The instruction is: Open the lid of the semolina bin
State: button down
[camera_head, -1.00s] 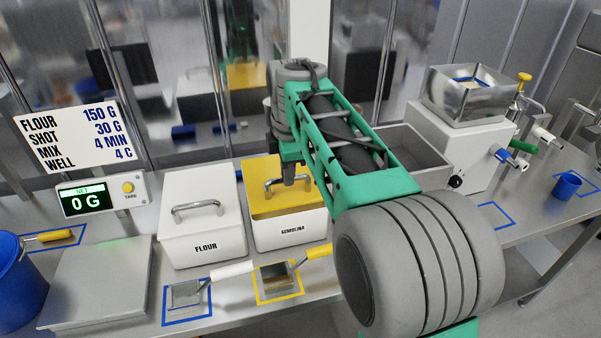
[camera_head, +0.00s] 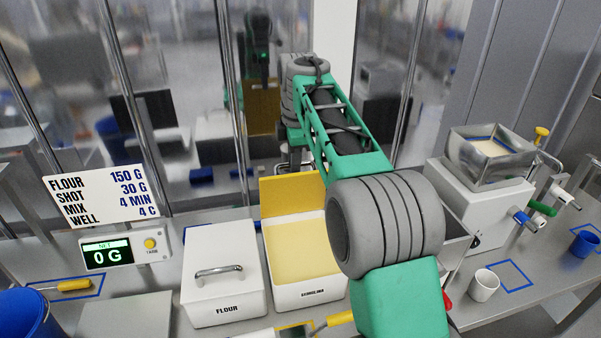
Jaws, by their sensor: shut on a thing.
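The white semolina bin (camera_head: 310,292) stands on the bench, its label facing me. Its yellow lid (camera_head: 275,203) stands raised, about upright, along the bin's back edge. The bin's mouth is uncovered and shows pale yellow semolina (camera_head: 295,246) inside. My gripper (camera_head: 296,160) is at the top of the raised lid, shut on the lid's handle. The handle and fingertips are largely hidden behind the lid and my arm.
The closed flour bin (camera_head: 222,285) stands directly left. A scale display (camera_head: 107,253) reads 0 G further left. A machine with a metal hopper (camera_head: 492,155) and a white cup (camera_head: 484,285) are at right. A clear panel rises behind the bench.

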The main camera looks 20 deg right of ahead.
jog(key=w, duration=0.8)
jog(key=shift+d, duration=0.1)
jog(key=c, duration=1.4)
grip_release()
